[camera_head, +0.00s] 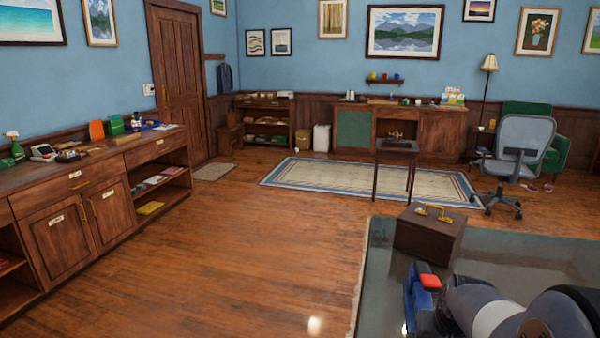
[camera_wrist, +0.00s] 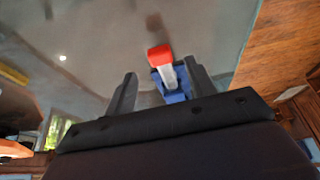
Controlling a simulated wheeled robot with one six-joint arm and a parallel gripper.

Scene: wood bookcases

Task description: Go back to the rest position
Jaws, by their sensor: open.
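My gripper (camera_wrist: 160,68) is open, with its two dark fingers spread apart in the wrist view. A red-and-blue object (camera_wrist: 159,55) shows between and just beyond the fingertips, with a red top, a pale middle and a blue base (camera_wrist: 177,97). I cannot tell whether a finger touches it. A blue object with a red top (camera_head: 428,281), seemingly the same one, stands by the end of my arm in the head view. My arm (camera_head: 490,312) reaches in from the lower right. My fingers are not clear in the head view.
A grey-green tabletop (camera_head: 385,270) fills the lower right, bearing a dark wooden box (camera_head: 428,239) with a brass handle. An office chair (camera_head: 525,150) and small dark table (camera_head: 398,148) stand beyond. A long cabinet (camera_head: 75,207) lines the left wall. The middle floor is clear.

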